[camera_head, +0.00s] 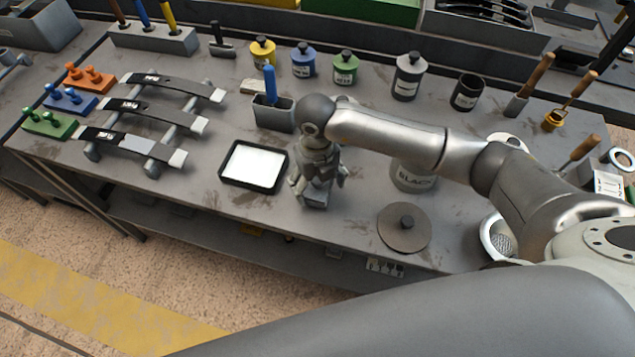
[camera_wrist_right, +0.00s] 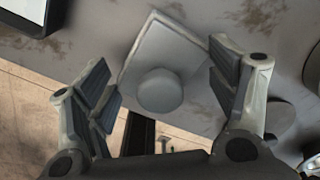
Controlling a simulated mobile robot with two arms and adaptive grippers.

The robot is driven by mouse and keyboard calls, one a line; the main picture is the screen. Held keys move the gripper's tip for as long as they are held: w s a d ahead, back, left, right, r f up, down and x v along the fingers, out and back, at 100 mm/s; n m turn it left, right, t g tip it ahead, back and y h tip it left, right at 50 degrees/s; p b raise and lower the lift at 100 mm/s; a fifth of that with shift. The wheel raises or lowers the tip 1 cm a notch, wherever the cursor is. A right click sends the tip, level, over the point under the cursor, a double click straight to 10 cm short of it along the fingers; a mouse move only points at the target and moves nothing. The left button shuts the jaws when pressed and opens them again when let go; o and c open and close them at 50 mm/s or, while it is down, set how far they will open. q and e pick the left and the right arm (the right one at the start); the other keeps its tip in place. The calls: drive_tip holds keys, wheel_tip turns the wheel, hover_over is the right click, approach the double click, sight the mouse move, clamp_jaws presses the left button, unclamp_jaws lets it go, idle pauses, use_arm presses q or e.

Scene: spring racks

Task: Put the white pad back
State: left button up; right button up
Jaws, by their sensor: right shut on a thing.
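My right gripper (camera_head: 315,185) is over the front part of the bench, just right of a black-rimmed tray with a white inside (camera_head: 253,165). In the right wrist view its two fingers (camera_wrist_right: 165,95) are at either side of a pale grey-white square pad with a round knob (camera_wrist_right: 145,55), and it is shut on this pad. The pad shows in the head view as a small grey block (camera_head: 315,198) under the fingers, partly hidden by them. The tray's corner shows in the right wrist view (camera_wrist_right: 30,12). I cannot see my left gripper.
A grey holder with a blue handle (camera_head: 273,113) stands behind the tray, with a small pale block (camera_head: 253,86) beyond it. Curved leaf springs (camera_head: 150,112) are at left. Several paint pots line the back.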

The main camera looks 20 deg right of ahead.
drive_tip(key=shift+f, duration=0.7)
use_arm(q)
drive_tip(key=shift+r, duration=0.55)
use_arm(e)
drive_tip(key=shift+a, duration=0.1)
use_arm(q)
drive_tip(key=shift+a, duration=0.1)
use_arm(e)
drive_tip(key=shift+f, duration=0.1)
drive_tip(key=shift+f, duration=0.2)
use_arm(q)
drive_tip(key=shift+a+f, duration=0.1)
drive_tip(key=shift+f, duration=0.05)
use_arm(e)
drive_tip(key=o, duration=1)
drive_tip(key=shift+r, duration=0.1)
drive_tip(key=shift+c, duration=0.2)
